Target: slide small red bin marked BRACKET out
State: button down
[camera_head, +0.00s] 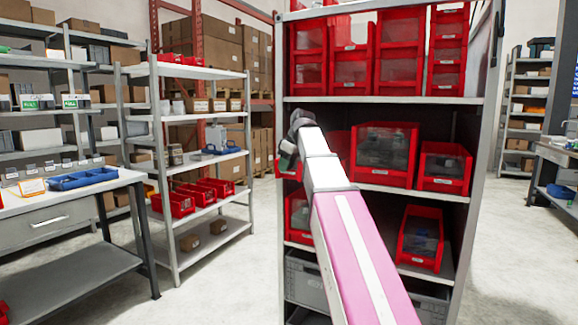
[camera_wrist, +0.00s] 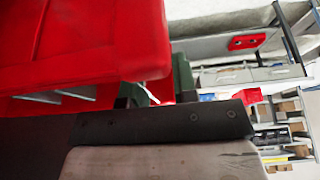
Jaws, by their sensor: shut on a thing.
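A small red bin (camera_wrist: 75,42) fills the upper left of the wrist view, close to the camera. My gripper (camera_wrist: 157,90) is shut on the edge of this bin, with one dark green finger at the bin's right side. In the head view my gripper (camera_head: 287,158) is at the left end of the middle shelf, mostly hidden by my wrist and arm. Only a bit of the held red bin (camera_head: 291,174) shows beneath it. The marking on the held bin cannot be read.
A larger red bin (camera_head: 384,154) and another red bin (camera_head: 444,168) stand on the same shelf to the right. More red bins (camera_head: 349,68) fill the shelf above. A red bin (camera_head: 420,238) sits below. The floor (camera_head: 235,285) left of the rack is clear.

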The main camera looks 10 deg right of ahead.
jog(key=c, duration=0.8)
grip_release()
jog(key=v, duration=1)
jog(key=shift+r, duration=0.4)
